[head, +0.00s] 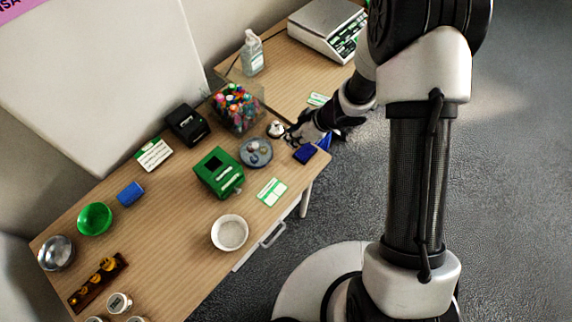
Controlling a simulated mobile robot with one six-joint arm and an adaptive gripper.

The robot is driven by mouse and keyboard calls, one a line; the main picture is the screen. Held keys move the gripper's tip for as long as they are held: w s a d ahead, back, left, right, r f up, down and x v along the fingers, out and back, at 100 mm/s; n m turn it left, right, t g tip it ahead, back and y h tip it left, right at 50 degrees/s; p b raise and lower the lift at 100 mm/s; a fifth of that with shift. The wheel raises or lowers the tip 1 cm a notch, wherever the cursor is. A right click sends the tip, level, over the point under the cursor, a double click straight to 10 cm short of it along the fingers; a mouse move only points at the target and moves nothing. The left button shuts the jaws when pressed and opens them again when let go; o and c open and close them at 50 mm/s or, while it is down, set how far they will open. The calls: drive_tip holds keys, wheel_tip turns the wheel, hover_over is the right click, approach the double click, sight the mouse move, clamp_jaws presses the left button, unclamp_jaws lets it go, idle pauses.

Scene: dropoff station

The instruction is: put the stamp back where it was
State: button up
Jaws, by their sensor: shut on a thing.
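My gripper (308,134) is over the right end of the wooden table, near its front edge. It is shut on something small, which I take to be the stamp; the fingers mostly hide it. A dark blue pad (305,154) lies on the table just below the gripper in the picture. A blue patch (325,141) shows right beside the gripper; I cannot tell whether it belongs to the pad or to the held thing. A small white round item (276,129) is just left of the gripper.
A round grey-blue dish (256,153), a green box (219,174), a green-white card (271,192) and a white bowl (229,233) stand left of the gripper. A clear bin of colourful items (236,107) is behind. A scale (327,27) and bottle (252,54) stand farther back.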

wheel_tip(320, 180, down, 18)
drive_tip(key=b, duration=0.7)
drive_tip(key=shift+s+d, duration=0.1)
drive_tip(key=shift+d, duration=0.05)
drive_tip(key=shift+f+b, duration=0.1)
drive_tip(key=shift+b, duration=0.25)
drive_tip(key=o, duration=0.4)
drive_tip(key=shift+f, duration=0.15)
drive_tip(key=o, duration=0.4)
drive_tip(key=shift+o, duration=0.2)
